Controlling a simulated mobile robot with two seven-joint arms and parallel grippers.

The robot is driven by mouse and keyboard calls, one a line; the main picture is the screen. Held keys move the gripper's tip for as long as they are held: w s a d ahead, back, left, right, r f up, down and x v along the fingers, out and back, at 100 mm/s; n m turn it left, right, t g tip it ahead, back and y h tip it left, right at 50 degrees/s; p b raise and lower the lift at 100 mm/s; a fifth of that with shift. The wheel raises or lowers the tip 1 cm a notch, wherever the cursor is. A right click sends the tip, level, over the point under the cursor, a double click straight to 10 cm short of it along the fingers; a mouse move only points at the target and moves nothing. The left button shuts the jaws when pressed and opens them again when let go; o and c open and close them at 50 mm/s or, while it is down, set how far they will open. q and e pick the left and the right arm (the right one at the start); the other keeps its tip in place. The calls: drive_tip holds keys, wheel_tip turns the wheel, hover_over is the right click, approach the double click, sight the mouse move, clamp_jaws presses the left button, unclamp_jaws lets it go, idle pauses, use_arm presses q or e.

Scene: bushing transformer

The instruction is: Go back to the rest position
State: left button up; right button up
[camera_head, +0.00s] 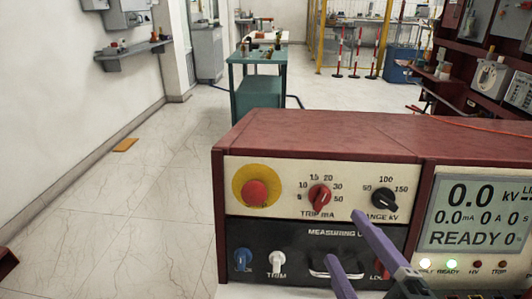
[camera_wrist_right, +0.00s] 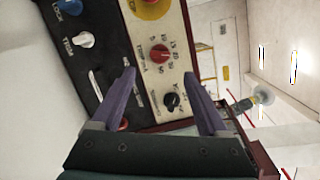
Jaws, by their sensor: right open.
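My right gripper (camera_head: 345,238) is open and empty, with its two purple fingers in front of the measuring unit's front panel. In the right wrist view, the gripper (camera_wrist_right: 159,74) spreads its fingers toward the panel, with the red trip mA knob (camera_wrist_right: 160,53) and the black range kV knob (camera_wrist_right: 171,100) showing between them. Whether a finger touches the panel cannot be told. The measuring unit (camera_head: 330,134) is a dark red box, and its display (camera_head: 478,205) reads 0.0 kV and READY. My left gripper is not in view.
A red stop button on a yellow disc (camera_head: 257,193) is at the panel's left. A green cart (camera_head: 258,80) stands behind, red-and-white posts (camera_head: 355,55) stand farther back, and a shelf of instruments (camera_head: 490,75) is at right. The tiled floor (camera_head: 150,200) at left is mostly clear.

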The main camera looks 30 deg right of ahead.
idle(0.3)
drive_tip(key=a+r+n+g+y+p, duration=0.3)
drive_tip(key=a+r+n+y+p, duration=0.3)
drive_tip(key=a+n+y, duration=0.8)
drive_tip(key=s+d+r+n+g+h+p, duration=0.4)
drive_tip(key=s+d+n+g+h, duration=0.5)
drive_tip(key=s+d+n, duration=0.4)
wheel_tip(320, 180, up, 36)
drive_tip(key=w+a+n+p, duration=0.1)
drive_tip(key=a+p, duration=0.1)
drive_tip(key=p, duration=3.4)
drive_tip(key=shift+w+r+p, duration=0.2)
drive_tip(key=shift+w+p, duration=0.05)
drive_tip(key=shift+p, duration=0.15)
drive_tip(key=shift+a, duration=0.1)
